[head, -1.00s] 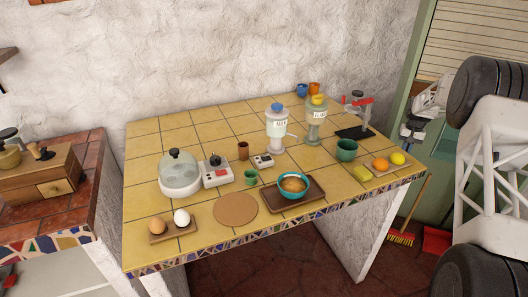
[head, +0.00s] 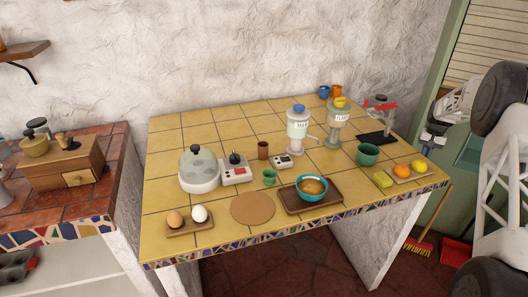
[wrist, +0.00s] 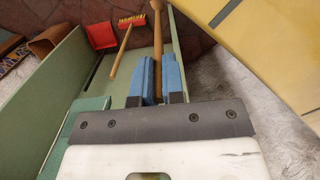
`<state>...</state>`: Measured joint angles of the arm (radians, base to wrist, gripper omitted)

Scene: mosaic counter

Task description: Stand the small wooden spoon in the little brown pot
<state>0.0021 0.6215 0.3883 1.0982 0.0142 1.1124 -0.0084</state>
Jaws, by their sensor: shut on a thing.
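The little brown pot (head: 263,150) stands upright on the yellow tiled counter (head: 165,215), behind a small green cup (head: 269,177). My gripper (wrist: 158,74) has blue fingers, shut on the small wooden spoon (wrist: 158,30). In the head view my arm is at the far right, beyond the counter's right end and well away from the pot. The spoon cannot be made out there.
A small timer-like box (head: 283,161), a switch box (head: 236,170) and two dispensers (head: 298,128) stand near the pot. A brown tray (head: 325,205) with a blue bowl (head: 312,187) is in front. A green mug (head: 367,154) and fruit stand towards the right end.

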